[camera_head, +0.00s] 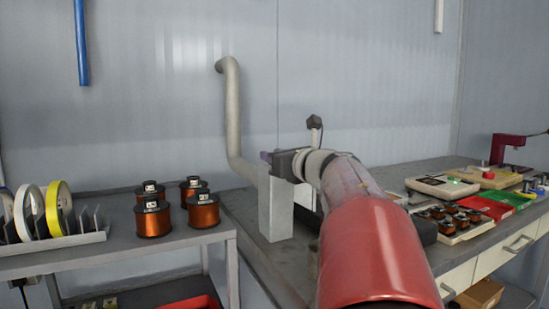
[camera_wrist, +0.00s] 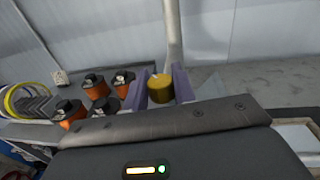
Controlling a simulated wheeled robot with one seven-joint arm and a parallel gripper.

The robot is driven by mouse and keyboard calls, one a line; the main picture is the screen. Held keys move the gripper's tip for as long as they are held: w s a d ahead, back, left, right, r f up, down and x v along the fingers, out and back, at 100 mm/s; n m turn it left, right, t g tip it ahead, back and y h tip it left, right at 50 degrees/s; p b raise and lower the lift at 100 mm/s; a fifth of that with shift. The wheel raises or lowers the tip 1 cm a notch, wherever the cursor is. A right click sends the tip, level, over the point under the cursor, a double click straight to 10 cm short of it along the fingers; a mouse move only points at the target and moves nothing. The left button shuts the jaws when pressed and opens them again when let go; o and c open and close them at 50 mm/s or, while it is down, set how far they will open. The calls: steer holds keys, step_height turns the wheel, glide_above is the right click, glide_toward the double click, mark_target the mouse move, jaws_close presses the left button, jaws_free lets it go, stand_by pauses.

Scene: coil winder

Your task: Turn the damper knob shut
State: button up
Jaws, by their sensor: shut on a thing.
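The damper knob (camera_wrist: 160,91) is a short yellow-brown cylinder in the middle of the wrist view. My gripper (camera_wrist: 162,78) has one purple finger on each side of it and is shut on it. In the head view my gripper (camera_head: 270,156) is at the top of a light grey upright box (camera_head: 275,210), beside the grey duct pipe (camera_head: 233,110). The knob is hidden there behind the gripper and arm. The pipe also shows in the wrist view (camera_wrist: 173,38), rising behind the knob. I cannot tell the knob's turn angle.
Several copper coils (camera_head: 205,210) and a rack of spools (camera_head: 55,225) stand on the left bench. A dark desk lamp or stalk (camera_head: 314,124) rises behind my arm.

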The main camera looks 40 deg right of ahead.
steer(key=shift+r+n+y, duration=0.1)
steer(key=shift+n+y, duration=0.4)
steer(key=shift+y, duration=0.2)
steer(key=o, duration=0.9)
steer(key=shift+o, duration=0.2)
steer(key=s+b, duration=0.1)
steer(key=s, duration=0.6)
steer(key=shift+s, duration=0.4)
steer(key=shift+a, duration=0.1)
